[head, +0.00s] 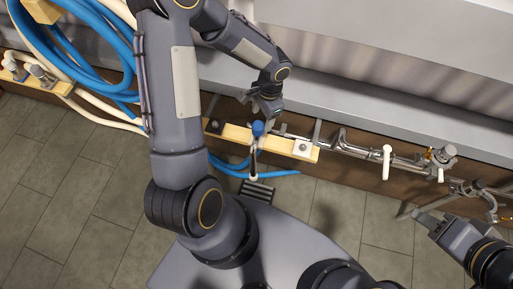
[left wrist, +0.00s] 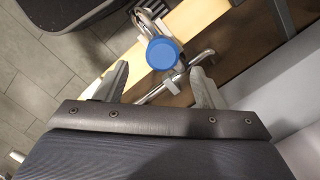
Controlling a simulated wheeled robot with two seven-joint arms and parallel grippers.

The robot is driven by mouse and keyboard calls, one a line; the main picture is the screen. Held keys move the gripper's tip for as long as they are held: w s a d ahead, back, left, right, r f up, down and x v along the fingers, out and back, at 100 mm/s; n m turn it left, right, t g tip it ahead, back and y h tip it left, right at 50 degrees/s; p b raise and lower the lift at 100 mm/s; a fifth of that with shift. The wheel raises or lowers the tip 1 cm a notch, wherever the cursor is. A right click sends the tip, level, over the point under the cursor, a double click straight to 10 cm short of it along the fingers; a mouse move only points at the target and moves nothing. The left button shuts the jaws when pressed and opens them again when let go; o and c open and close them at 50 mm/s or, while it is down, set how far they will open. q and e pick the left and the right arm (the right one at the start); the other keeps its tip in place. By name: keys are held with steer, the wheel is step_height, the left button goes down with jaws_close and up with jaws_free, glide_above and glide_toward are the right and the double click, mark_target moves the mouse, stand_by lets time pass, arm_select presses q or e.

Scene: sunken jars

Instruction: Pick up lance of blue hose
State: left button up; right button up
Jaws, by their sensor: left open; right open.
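The lance of the blue hose lies along a pale wooden board (head: 235,132) on the wall. Its round blue end (head: 258,128) faces up in the head view, and a metal part with a white tip hangs below it. In the left wrist view the blue end (left wrist: 163,53) sits just beyond the finger gap, with metal tube beside it. My left gripper (head: 266,112) is over the lance, its fingers apart on either side (left wrist: 162,82), holding nothing. My right gripper (head: 424,217) is open and empty at the right, away from the lance.
A coil of blue hose (head: 115,50) and cream hose hangs at the upper left. Metal pipework with a white handle (head: 387,162) runs along the wall to the right. A dark grate (head: 257,191) lies on the tiled floor (head: 60,200). A grey ledge (head: 400,120) runs above the board.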

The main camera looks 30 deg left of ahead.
mark_target(257, 130)
arm_select(q)
steer(key=f, duration=0.2)
steer(key=s+f, duration=0.1)
steer(key=f, duration=0.2)
steer(key=a+f, duration=0.1)
steer(key=f, duration=0.1)
steer(key=shift+s+a+f, duration=0.1)
steer(key=shift+s+f, duration=0.1)
steer(key=shift+f, duration=0.2)
steer(key=shift+c, duration=0.4)
steer(key=c, duration=1.1)
steer(key=shift+o, duration=0.2)
steer(key=shift+r, duration=0.1)
